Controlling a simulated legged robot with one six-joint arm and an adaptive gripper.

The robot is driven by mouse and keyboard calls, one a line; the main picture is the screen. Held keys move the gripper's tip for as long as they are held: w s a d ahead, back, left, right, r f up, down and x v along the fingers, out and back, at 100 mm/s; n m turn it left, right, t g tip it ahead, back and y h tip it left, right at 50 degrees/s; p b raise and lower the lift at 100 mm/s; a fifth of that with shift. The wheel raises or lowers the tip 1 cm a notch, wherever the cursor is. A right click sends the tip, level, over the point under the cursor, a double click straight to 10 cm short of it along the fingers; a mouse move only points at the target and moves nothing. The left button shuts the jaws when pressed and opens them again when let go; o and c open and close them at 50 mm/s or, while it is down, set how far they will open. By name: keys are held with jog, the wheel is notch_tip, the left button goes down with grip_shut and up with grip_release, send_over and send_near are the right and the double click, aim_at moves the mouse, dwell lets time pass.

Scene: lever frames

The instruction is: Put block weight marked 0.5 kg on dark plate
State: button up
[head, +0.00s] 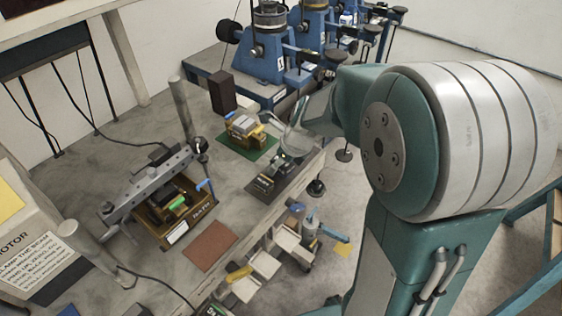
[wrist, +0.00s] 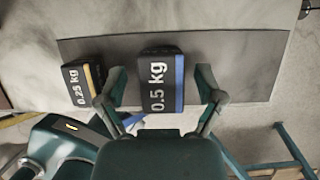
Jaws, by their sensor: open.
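The block weight marked 0.5 kg (wrist: 158,82) is black with a blue stripe along one side. In the wrist view it rests on the dark plate (wrist: 245,70), near the plate's middle. My gripper (wrist: 161,76) is open, with one finger on each side of this block. A gap shows between the block and each finger. In the head view, the dark plate (head: 289,178) lies near the bench edge, and my gripper is partly hidden there by its own wrist. The gripper's height over the block is hard to judge.
A block marked 0.25 kg (wrist: 85,82) with a yellow stripe is left of my gripper. A green mat (head: 262,155) bears a yellowish stack. A wooden tray (head: 178,225) and a brown mat (head: 213,247) lie to the left. The bench edge is close by.

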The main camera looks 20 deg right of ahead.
jog(key=shift+r, duration=0.1)
jog(key=v, duration=1.1)
jog(key=s+a+r+n+t+h, duration=0.1)
jog(key=s+n, duration=0.7)
jog(key=n, duration=0.6)
jog(key=s+a+r+n+h, duration=0.1)
jog(key=s+r+n, duration=0.1)
jog(key=s+n, duration=0.7)
jog(key=n, duration=0.5)
jog(key=shift+a+n+t+h, duration=0.3)
jog(key=shift+n+t+h, duration=0.1)
jog(key=shift+s, duration=0.15)
